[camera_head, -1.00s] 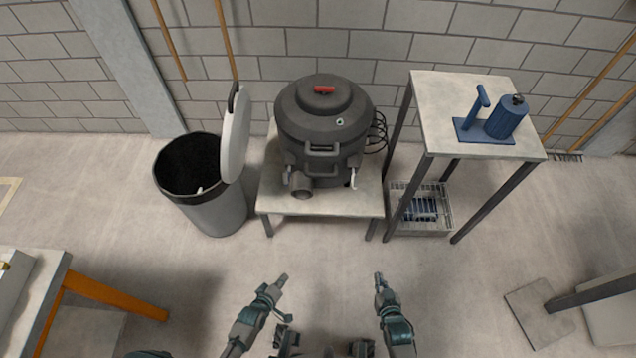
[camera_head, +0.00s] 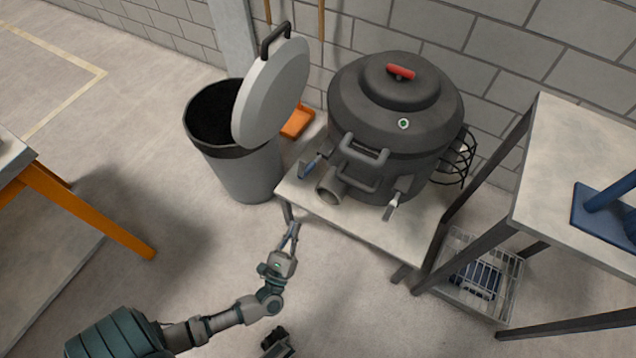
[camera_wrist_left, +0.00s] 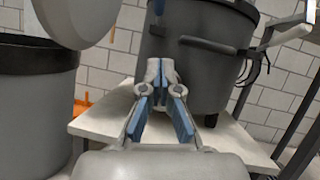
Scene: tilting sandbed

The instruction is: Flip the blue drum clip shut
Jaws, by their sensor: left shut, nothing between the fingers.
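The dark grey drum (camera_head: 385,150) stands on a low pale table. The blue drum clip (camera_head: 308,168) is at the drum's left side, beside the short pipe, and leans outward from the wall. A small blue part at the top edge of the left wrist view (camera_wrist_left: 158,7) looks like this clip, mostly cut off. My left gripper (camera_head: 292,230) is shut and empty, below and in front of the clip, apart from it near the table's front left corner. Its fingers meet in the left wrist view (camera_wrist_left: 160,70).
A grey bin (camera_head: 243,170) with its lid (camera_head: 272,92) raised stands left of the drum. A pale lever (camera_head: 393,206) hangs at the drum's right front. A taller table (camera_head: 570,140) stands at the right. The floor in front is clear.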

